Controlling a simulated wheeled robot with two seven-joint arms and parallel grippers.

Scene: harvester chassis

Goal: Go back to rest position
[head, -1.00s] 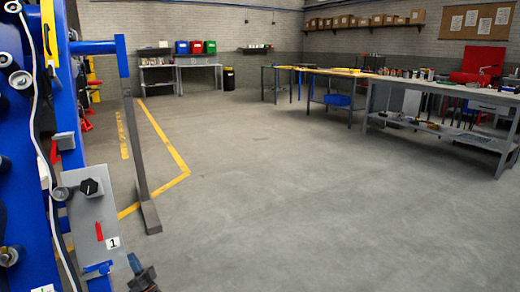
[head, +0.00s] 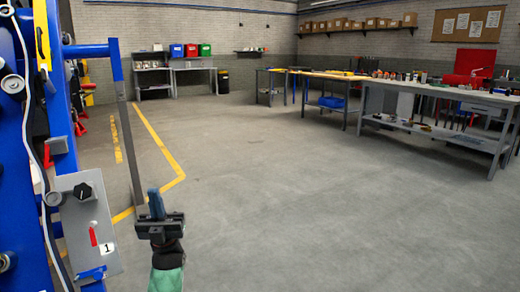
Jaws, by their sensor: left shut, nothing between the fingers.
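My left gripper (head: 157,207) points up in the lower left of the head view, in front of the grey stand's foot. Its fingers are together with nothing between them. It is just right of a grey panel (head: 88,215) on the blue chassis (head: 68,155). The panel carries a black knob (head: 83,191), a red lever (head: 93,237) and a label with the number 1. A gap shows between the gripper and the panel. My right gripper is not in view.
A grey upright post (head: 131,160) with a blue arm stands beside the chassis. Yellow floor lines (head: 160,145) run past it. A grey workbench (head: 440,97) with tools stands at the right. The concrete floor (head: 300,190) in the middle is clear.

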